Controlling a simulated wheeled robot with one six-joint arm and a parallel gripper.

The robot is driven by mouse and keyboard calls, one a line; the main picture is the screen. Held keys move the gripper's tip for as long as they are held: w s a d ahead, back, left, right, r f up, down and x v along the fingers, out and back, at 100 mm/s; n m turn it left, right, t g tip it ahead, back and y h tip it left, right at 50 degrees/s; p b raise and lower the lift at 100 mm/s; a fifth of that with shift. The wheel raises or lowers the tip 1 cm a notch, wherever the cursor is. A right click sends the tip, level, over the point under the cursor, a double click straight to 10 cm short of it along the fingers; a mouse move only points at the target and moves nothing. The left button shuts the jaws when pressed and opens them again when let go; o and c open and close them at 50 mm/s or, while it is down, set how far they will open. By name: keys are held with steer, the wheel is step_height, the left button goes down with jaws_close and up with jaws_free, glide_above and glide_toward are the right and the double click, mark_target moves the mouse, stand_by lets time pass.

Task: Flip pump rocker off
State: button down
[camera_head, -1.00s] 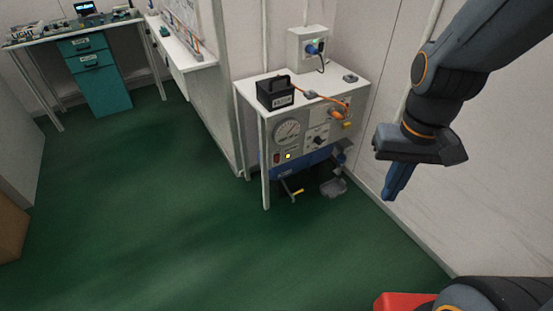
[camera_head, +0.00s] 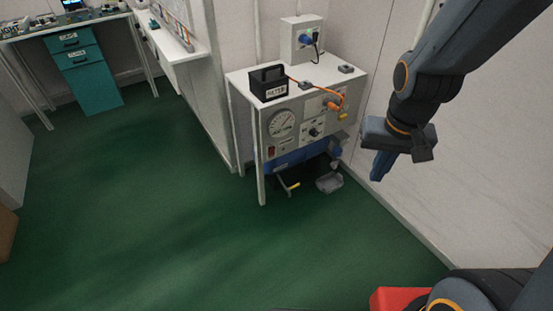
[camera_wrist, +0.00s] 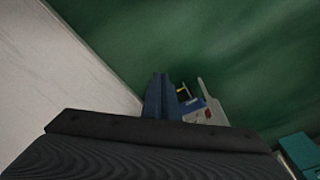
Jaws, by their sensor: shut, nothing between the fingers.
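The pump panel (camera_head: 305,128) is the pale front of a small bench unit, with a round gauge and knobs. A small reddish rocker (camera_head: 271,150) sits low on its left side, below the gauge (camera_head: 281,124); its tilt is too small to tell. The spot just right of the rocker shows no clear glow. My gripper (camera_head: 379,175) is shut and empty, pointing down, to the right of the unit and apart from it. In the wrist view my blue fingers (camera_wrist: 160,92) are together, with part of the unit (camera_wrist: 212,115) beyond them.
A black box (camera_head: 269,84) and an orange cable (camera_head: 317,86) are on top of the unit. A yellow-tipped lever (camera_head: 293,187) and grey tray (camera_head: 329,183) are underneath. A wall (camera_head: 460,170) stands close on the right. Green floor (camera_head: 190,220) is open in front and left.

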steer(key=w+a+f+m+t+y+b, duration=0.1)
steer(key=w+a+f+m+t+b, duration=0.15)
steer(key=w+f+b, duration=0.6)
steer(key=w+a+f+m+t+y+b, duration=0.1)
steer(key=w+a+f+m+t+b, duration=0.25)
steer(key=w+f, duration=0.75)
steer(key=w+a+f+m+t+y+b, duration=0.3)
steer(key=w+a+f+t+y+b, duration=0.2)
steer(key=a+f+b, duration=0.6)
step_height(320, 180, down, 3)
steer(key=w+y+b, duration=0.2)
steer(key=w+b, duration=0.1)
steer(key=b, duration=0.2)
steer(key=shift+a+r, duration=0.2)
steer(key=shift+a, duration=0.1)
steer(key=b, duration=0.5)
glide_toward(272, 151)
steer(key=x, duration=0.4)
steer(key=shift+w+f, duration=0.35)
steer(key=shift+f, duration=0.1)
steer(key=shift+w+a+r, duration=0.2)
steer(key=shift+w+a, duration=0.25)
steer(key=shift+w, duration=0.15)
